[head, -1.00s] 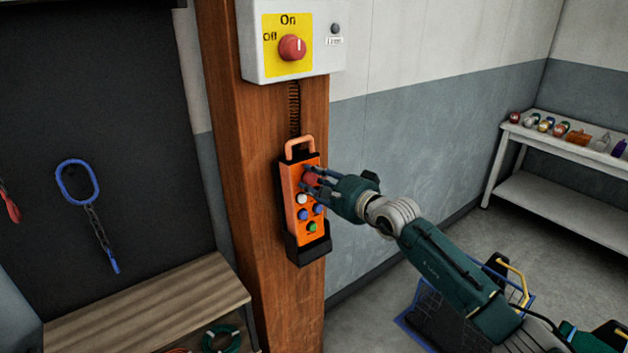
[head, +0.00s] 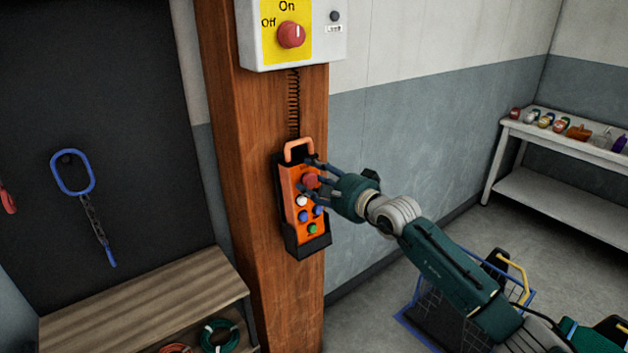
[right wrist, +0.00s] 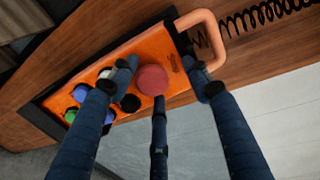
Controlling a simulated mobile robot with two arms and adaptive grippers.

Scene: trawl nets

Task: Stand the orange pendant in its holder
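The orange pendant (head: 291,187) stands upright in its black holder (head: 309,249) on the wooden post, its lower end inside the holder's pocket. It has an orange loop handle on top, a red button and several smaller coloured buttons. My right gripper (head: 311,176) is at the pendant's upper front, coming from the right, its fingers spread. In the right wrist view the fingers are apart in front of the pendant (right wrist: 138,52), around the red button (right wrist: 152,80), with nothing held between them. Whether a fingertip touches the pendant cannot be told. My left gripper is not in view.
A switch box (head: 320,45) with a red knob is above the pendant, with a coiled cord (head: 293,105) hanging below it. A wooden bench (head: 150,300) stands at left, a shelf with bottles (head: 560,180) at right. A blue-rimmed crate is on the floor.

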